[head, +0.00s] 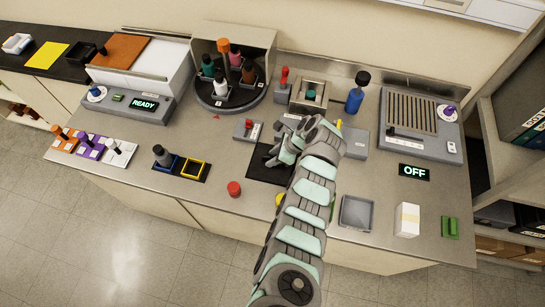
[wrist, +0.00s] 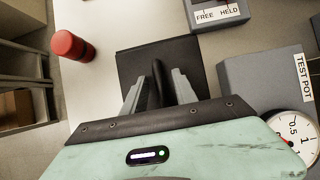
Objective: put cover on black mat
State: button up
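The black mat (head: 262,174) lies on the bench at the middle front, partly hidden by my arm. It also fills the middle of the wrist view (wrist: 130,64). My gripper (head: 271,160) is low over the mat, its two fingers apart. In the wrist view, a dark, round-topped thing (wrist: 157,80) stands between the fingers, with what look like narrow gaps on both sides. It may be the cover; dark on dark, I cannot tell whether it rests on the mat.
A red cylinder (head: 234,189) stands left of the mat. A grey box with a red lever (head: 248,130) is behind it, and the test pot block (wrist: 265,85) is to the right. A grey tray (head: 356,213) and white box (head: 407,219) stand farther right.

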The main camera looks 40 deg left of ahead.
jog(key=v, duration=1.1)
jog(key=shift+d+b, duration=0.15)
jog(key=shift+b, duration=0.2)
jog(key=shift+w+r, duration=0.1)
